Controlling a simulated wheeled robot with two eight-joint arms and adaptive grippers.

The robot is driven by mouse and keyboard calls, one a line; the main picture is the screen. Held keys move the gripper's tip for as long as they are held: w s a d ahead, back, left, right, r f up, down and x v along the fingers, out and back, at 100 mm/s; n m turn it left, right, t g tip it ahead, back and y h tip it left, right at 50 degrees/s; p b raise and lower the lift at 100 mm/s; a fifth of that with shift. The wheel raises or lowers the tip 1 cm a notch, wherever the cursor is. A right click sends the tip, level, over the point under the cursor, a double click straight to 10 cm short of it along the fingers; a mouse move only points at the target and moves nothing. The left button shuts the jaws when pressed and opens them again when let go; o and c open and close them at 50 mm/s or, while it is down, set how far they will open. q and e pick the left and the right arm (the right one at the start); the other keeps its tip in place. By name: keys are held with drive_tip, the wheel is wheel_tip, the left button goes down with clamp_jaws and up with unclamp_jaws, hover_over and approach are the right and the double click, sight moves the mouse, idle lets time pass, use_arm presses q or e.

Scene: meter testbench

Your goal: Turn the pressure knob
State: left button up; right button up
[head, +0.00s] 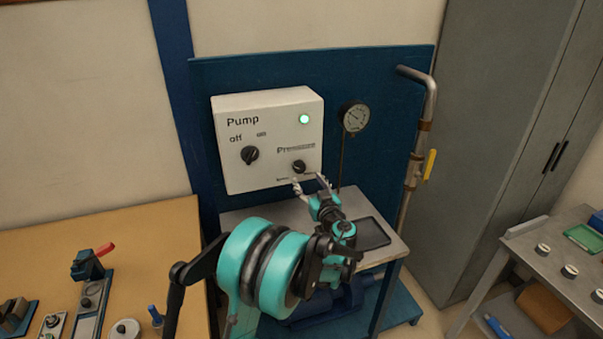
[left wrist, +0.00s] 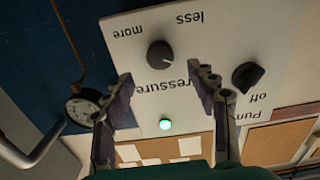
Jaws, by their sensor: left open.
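The pressure knob (head: 299,166) is a small dark round knob at the lower right of the white pump box (head: 240,180). In the left wrist view the pressure knob (left wrist: 160,54) shows upside down, between the labels "more" and "less". My left gripper (head: 310,182) is open and empty, just below and in front of the knob. In the left wrist view its fingertips (left wrist: 164,76) stand apart on either side of the knob's line, and I see no contact. The pump's off/on knob (head: 250,155) is also dark. My right gripper is not in view.
A green lamp (head: 304,119) is lit on the box. A gauge (head: 354,117) and a pipe with a yellow valve handle (head: 430,164) stand to the right. A dark tray (head: 372,232) lies on the small table below. A wooden bench (head: 50,245) is at the left.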

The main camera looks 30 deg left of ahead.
sight(301, 169)
use_arm(q)
drive_tip(key=b+x, duration=0.1)
drive_tip(key=x, duration=0.5)
drive_tip(key=shift+w+a+f+b, duration=0.1)
drive_tip(key=shift+f+b, duration=0.05)
drive_tip(key=shift+b, duration=0.15)
drive_tip(key=shift+w+a, duration=0.35)
drive_tip(key=shift+a, duration=0.1)
drive_tip(key=c, duration=1.2)
